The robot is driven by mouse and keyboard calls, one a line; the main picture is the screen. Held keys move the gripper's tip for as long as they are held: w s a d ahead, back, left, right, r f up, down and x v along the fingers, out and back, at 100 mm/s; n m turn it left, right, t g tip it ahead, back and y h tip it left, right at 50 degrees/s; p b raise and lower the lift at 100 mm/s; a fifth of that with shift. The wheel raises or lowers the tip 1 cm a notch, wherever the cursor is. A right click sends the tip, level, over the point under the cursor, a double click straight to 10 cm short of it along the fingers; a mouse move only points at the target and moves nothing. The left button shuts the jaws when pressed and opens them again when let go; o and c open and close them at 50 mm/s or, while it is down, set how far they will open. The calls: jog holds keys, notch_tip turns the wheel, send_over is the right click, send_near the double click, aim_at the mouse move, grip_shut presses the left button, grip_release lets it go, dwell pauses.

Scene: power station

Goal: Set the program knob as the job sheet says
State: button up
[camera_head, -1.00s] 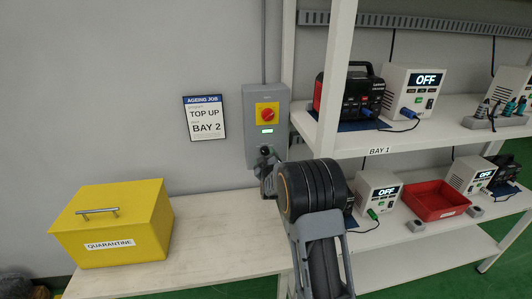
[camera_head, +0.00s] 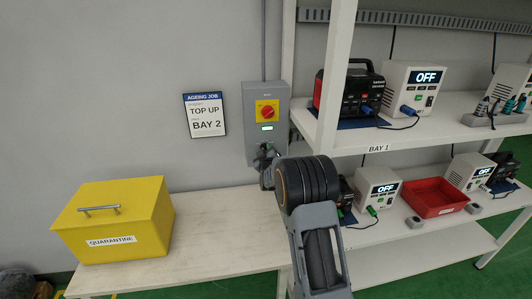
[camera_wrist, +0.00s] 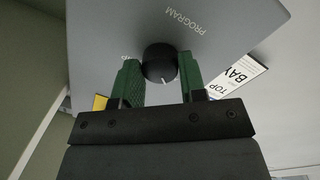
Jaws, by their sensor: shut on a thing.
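The grey control box (camera_head: 262,104) hangs on the wall with a red rotary switch (camera_head: 267,113) on a yellow plate and a small lit green display. The black program knob (camera_wrist: 160,62) is below the upside-down PROGRAM lettering in the wrist view, with a white pointer mark towards the lower edge. My gripper (camera_wrist: 161,77) has its green-padded fingers on both sides of the knob, shut on it. In the head view my gripper (camera_head: 266,156) covers most of the knob. The job sheet (camera_head: 205,116) reads "AGEING JOB", "TOP UP", "BAY 2".
A yellow QUARANTINE box (camera_head: 115,222) stands on the pale bench (camera_head: 190,255) at left. The shelf rack at right holds power units, OFF-display chargers (camera_head: 412,90) and a red tray (camera_head: 436,197). The rack post (camera_head: 333,80) stands close to the control box.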

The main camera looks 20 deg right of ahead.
jog(key=shift+c, duration=1.4)
jog(key=shift+f+b, duration=0.1)
jog(key=shift+b, duration=0.4)
jog(key=m+b, duration=0.4)
jog(key=b, duration=0.3)
jog(key=m+b, duration=0.5)
jog(key=b, duration=0.2)
jog(key=shift+g+y+b, duration=0.3)
jog(key=shift+y, duration=0.1)
jog(key=shift+r+m, duration=0.2)
jog(key=shift+m, duration=0.1)
